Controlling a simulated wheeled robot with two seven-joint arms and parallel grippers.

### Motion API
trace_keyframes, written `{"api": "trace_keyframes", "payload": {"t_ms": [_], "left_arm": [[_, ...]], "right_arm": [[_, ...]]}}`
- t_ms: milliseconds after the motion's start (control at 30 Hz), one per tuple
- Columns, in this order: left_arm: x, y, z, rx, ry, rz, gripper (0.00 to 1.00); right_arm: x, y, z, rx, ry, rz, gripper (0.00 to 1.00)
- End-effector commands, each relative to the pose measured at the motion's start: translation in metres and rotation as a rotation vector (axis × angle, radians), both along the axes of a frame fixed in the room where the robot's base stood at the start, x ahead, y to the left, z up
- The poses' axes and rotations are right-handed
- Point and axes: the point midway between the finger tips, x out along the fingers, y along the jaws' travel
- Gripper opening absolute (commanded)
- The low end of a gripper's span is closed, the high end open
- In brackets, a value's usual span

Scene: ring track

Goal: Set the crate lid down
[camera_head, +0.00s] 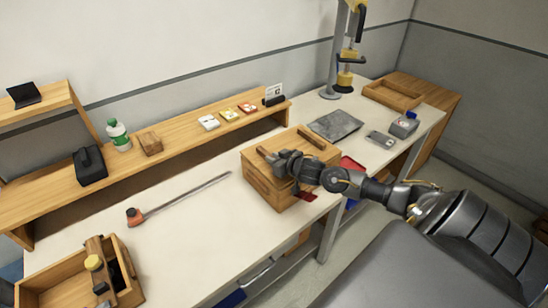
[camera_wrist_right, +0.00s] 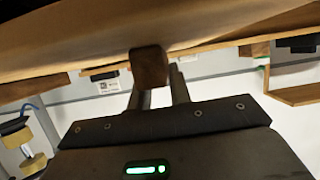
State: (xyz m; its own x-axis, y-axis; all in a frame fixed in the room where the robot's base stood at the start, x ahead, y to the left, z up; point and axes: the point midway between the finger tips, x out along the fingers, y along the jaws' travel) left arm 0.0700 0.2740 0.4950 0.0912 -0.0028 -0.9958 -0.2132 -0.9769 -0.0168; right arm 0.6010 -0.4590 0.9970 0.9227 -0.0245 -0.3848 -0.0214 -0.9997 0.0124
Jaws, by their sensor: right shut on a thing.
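The wooden crate (camera_head: 262,187) stands on the white table, near its front edge. The light wooden lid (camera_head: 292,142) lies across the crate's top; whether it rests fully on the rim I cannot tell. A darker wooden bar (camera_head: 313,138) runs along the lid's far right side. My right gripper (camera_head: 280,160) is at the lid's near side. In the right wrist view its fingers (camera_wrist_right: 155,92) are shut on a brown wooden bar end (camera_wrist_right: 149,68) against the lid's board (camera_wrist_right: 200,22). The gripper hides part of the lid and crate. My left gripper is not in view.
A wooden shelf (camera_head: 190,146) with small items runs behind. An open toolbox (camera_head: 62,291) stands front left.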

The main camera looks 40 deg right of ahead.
Motion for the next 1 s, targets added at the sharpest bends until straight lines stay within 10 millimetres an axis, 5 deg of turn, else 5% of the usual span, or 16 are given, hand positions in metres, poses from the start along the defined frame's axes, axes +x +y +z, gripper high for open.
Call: {"api": "trace_keyframes", "payload": {"t_ms": [367,400,567,1000], "left_arm": [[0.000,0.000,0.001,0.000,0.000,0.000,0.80],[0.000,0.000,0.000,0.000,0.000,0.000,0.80],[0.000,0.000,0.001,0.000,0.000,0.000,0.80],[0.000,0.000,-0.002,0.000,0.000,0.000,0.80]], "right_arm": [[0.001,0.000,-0.004,-0.001,-0.004,0.000,0.00],[0.000,0.000,-0.006,-0.001,-0.001,0.000,0.21],[0.000,0.000,-0.005,-0.001,-0.001,0.000,0.42],[-0.012,0.000,-0.001,-0.002,0.001,0.001,0.42]]}}
